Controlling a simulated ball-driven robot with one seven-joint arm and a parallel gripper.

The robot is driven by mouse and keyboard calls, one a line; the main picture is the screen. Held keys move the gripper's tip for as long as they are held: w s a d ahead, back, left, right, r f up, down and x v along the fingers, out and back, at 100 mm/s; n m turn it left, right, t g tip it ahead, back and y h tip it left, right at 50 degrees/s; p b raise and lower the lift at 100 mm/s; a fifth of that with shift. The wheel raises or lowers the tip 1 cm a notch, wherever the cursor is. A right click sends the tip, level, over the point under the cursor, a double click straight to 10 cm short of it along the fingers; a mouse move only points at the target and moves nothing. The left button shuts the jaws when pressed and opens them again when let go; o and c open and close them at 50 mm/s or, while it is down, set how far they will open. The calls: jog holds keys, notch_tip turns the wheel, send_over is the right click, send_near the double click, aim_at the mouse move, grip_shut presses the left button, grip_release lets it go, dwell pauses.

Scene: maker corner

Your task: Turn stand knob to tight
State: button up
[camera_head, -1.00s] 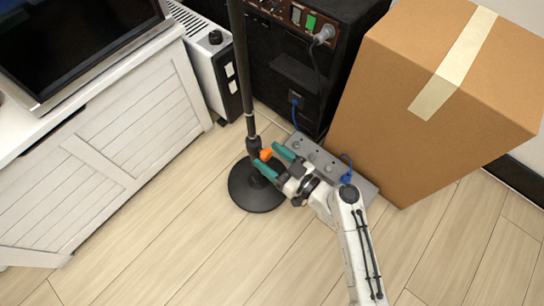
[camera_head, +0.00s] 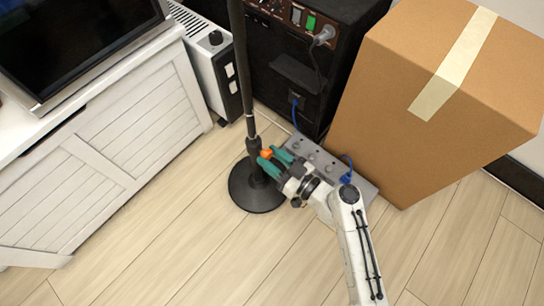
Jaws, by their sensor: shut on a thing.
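The stand (camera_head: 247,75) is a dark upright pole on a round black base (camera_head: 256,195) on the floor. A small orange knob (camera_head: 266,154) sits low on the pole, by its thick collar (camera_head: 253,143). My gripper (camera_head: 270,157) has teal fingers and reaches in from the lower right. Its fingers are closed around the orange knob, one on each side. Part of the knob is hidden between the fingers, and I cannot read any tight or loose mark on it.
A grey power strip (camera_head: 320,158) with a blue plug lies behind my gripper. A large cardboard box (camera_head: 420,110) stands at right. A black cabinet (camera_head: 300,80) and white heater (camera_head: 213,65) stand behind; a white cabinet (camera_head: 120,140) is at left. The front floor is clear.

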jog(key=m, duration=0.6)
jog(key=shift+d, duration=0.1)
jog(key=m, duration=0.6)
jog(key=shift+w+p, duration=0.1)
jog(key=shift+p, duration=0.25)
jog(key=m+p, duration=0.2)
jog(key=m, duration=0.4)
jog(key=shift+m, duration=0.4)
jog(key=m+p, duration=0.1)
jog(key=m, duration=0.2)
jog(key=shift+f+m+p, duration=0.15)
jog(key=shift+m+p, duration=0.4)
jog(key=shift+m, duration=1.05)
